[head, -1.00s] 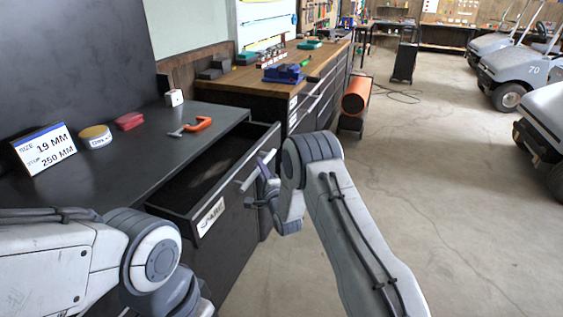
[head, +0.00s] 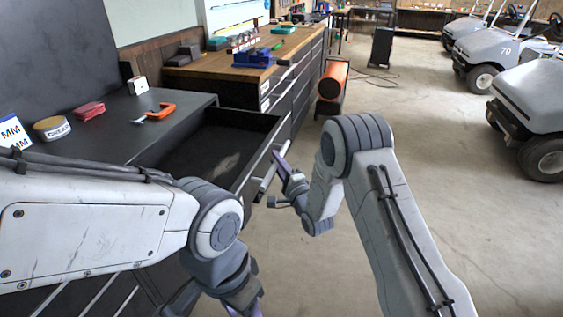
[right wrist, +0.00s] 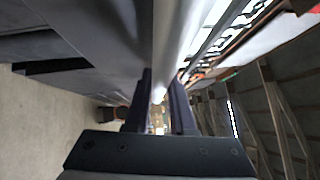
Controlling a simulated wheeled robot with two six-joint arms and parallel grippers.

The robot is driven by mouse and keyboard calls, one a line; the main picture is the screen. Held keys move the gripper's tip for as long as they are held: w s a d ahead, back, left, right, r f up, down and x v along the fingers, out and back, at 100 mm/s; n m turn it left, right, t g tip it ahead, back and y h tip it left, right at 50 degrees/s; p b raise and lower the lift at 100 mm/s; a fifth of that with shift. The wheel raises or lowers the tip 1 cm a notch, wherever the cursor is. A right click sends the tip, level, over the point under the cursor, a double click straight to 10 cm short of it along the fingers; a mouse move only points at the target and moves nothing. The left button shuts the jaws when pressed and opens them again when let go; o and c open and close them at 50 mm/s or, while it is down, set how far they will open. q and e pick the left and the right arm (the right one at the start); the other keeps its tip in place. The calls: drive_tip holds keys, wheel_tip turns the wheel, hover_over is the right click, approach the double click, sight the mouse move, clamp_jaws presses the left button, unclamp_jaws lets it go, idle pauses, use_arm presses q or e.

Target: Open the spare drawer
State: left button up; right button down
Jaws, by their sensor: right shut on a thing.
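The drawer (head: 262,145) stands pulled well out from the dark workbench (head: 112,132). I see into its dark inside, which looks empty apart from a paler patch on the floor. Its bar handle (head: 264,182) runs along the front. My right gripper (head: 278,166) is shut on the handle; in the right wrist view the handle (right wrist: 172,40) runs between the fingers (right wrist: 160,88). My left gripper (head: 250,306) hangs low at the bottom edge, mostly cut off, so its jaws cannot be judged. The drawer's front label is hidden behind my left arm.
An orange clamp (head: 160,112), a red stack (head: 88,110), a round tin (head: 52,128) and a white block (head: 138,85) lie on the bench top. A wooden-topped cabinet (head: 225,80) and an orange cylinder (head: 333,80) stand beyond.

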drive_tip(key=shift+s+a+f, duration=0.2)
drive_tip(key=shift+a, duration=0.05)
drive_tip(key=c, duration=0.8)
unclamp_jaws()
drive_tip(key=shift+o, duration=0.2)
drive_tip(key=shift+w+r, duration=0.1)
drive_tip(key=shift+d, duration=0.1)
drive_tip(key=b+v, duration=0.1)
drive_tip(key=v, duration=0.9)
drive_tip(key=shift+s+d, duration=0.2)
drive_tip(key=shift+s, duration=0.05)
drive_tip(key=shift+w, duration=0.1)
